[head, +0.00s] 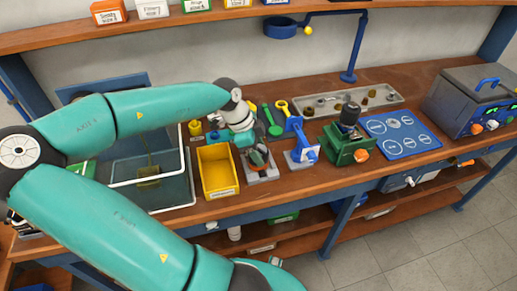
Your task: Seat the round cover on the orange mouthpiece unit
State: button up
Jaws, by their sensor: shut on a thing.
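My gripper (257,155) points down over a grey block stand (262,177) near the front of the bench, just right of the yellow bin. Its jaws are shut on a small dark piece, most likely the round cover, whose outline is mostly hidden by the fingers. A small reddish-orange part, probably the mouthpiece unit, shows at the stand right below the jaws. I cannot tell whether the held piece touches it or is apart.
A yellow bin (217,174) stands left of the stand, and a blue fixture on a pale base (302,155) stands to the right. Further right are a green vise (346,152), a blue mat (401,136) and a bench instrument (472,98). A glass-walled tank (175,195) stands left.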

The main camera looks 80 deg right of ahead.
jog(key=shift+f, duration=0.55)
dwell(0.4)
jog(key=o, duration=1.1)
jog(key=shift+c, duration=0.2)
jog(key=shift+o, duration=0.4)
jog(key=o, duration=0.4)
jog(key=shift+c, duration=0.2)
jog(key=shift+r, duration=4)
